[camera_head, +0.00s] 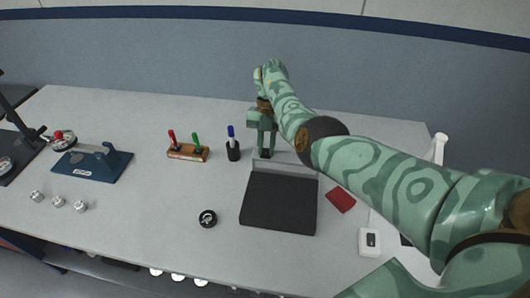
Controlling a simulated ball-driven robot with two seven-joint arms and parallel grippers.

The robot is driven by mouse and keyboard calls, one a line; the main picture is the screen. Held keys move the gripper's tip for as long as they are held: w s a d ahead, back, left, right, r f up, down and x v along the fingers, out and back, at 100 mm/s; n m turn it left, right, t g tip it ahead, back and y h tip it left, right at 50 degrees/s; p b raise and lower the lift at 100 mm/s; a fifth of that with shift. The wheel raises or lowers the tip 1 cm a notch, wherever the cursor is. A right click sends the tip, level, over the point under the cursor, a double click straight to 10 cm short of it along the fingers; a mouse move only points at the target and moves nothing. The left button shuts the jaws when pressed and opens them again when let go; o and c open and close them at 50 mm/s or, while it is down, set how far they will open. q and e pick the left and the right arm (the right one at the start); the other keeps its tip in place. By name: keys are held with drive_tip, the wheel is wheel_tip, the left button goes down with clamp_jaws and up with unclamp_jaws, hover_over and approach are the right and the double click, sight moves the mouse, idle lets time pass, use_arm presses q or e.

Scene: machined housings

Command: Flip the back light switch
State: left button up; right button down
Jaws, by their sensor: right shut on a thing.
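My right gripper (264,147) points down at the back edge of a flat black panel (278,203) with a grey strip (291,169) along its rear. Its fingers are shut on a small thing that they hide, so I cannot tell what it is. No light switch is clearly visible. A small white box (363,247) with a dark window lies to the right, partly beside my right arm; I cannot tell if it is a switch. My left gripper is not in view.
A pen holder (233,154) and a wooden block (187,153) with red and green handles stand left of the gripper. A black disc (208,218), a red pad (341,199) and a blue fixture (93,164) lie on the grey table. My right arm covers the right side.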

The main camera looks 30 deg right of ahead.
drive_tip(key=shift+f, duration=0.2)
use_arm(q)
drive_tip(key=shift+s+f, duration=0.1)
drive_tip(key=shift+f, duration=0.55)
use_arm(e)
drive_tip(key=shift+r, duration=0.2)
drive_tip(key=c, duration=1.3)
unclamp_jaws()
drive_tip(key=shift+w, duration=0.1)
use_arm(q)
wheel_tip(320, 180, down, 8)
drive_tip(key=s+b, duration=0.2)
drive_tip(key=b, duration=0.6)
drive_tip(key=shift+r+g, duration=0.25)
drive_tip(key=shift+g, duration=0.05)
use_arm(e)
drive_tip(key=v, duration=1.2)
drive_tip(key=shift+w+d+f, duration=0.15)
drive_tip(key=shift+w+d, duration=0.05)
drive_tip(key=shift+d, duration=0.05)
